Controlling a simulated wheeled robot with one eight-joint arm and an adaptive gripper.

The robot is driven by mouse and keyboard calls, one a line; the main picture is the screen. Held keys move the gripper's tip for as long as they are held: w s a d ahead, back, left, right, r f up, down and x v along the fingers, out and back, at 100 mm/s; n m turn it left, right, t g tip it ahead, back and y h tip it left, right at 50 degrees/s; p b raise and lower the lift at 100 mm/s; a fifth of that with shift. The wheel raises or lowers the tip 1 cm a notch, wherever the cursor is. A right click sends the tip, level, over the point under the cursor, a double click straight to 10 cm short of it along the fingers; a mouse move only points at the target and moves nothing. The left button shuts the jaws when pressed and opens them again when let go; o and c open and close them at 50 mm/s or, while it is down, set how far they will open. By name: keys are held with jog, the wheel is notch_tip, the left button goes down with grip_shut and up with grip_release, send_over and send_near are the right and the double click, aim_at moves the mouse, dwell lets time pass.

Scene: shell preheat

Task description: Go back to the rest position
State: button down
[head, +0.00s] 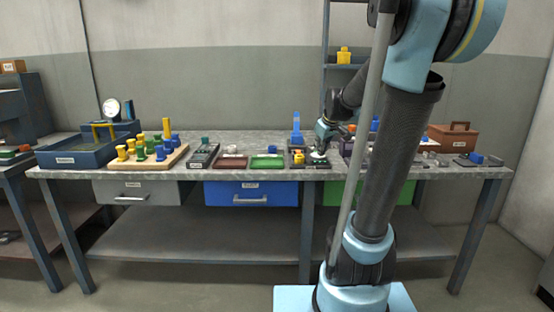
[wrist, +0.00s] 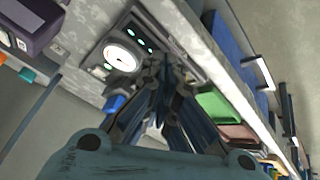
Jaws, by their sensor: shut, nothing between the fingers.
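My gripper (head: 321,152) is low over the workbench, right of its middle, at the end of my arm. In the wrist view its fingers (wrist: 155,68) come together at the tips with nothing held. A grey device with a white round plate (wrist: 120,58) and small green lights lies beside the fingertips in that view. In the head view the white plate (head: 318,158) shows just below my gripper. I cannot tell whether the fingers touch the device.
A green tray (head: 267,162) and a brown tray (head: 230,163) lie left of my gripper. A wooden board (head: 150,162) holds several coloured pegs. A blue upright piece (head: 297,127) stands behind the device. A brown box (head: 453,136) stands at the right.

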jog(key=s+f+m+g, duration=0.1)
jog(key=s+f, duration=0.4)
jog(key=s, duration=0.5)
jog(key=s+d+f+m+g, duration=0.1)
jog(key=s+f+m, duration=0.2)
jog(key=s, duration=0.8)
jog(key=s+f+m+g+h, duration=0.1)
jog(key=s+f+m, duration=0.1)
jog(key=s+f, duration=0.4)
jog(key=s, duration=0.4)
jog(key=shift+s+d+f+m+g, duration=0.35)
jog(key=shift+d+m+g, duration=0.05)
jog(key=shift+w+f, duration=0.2)
jog(key=shift+w, duration=0.25)
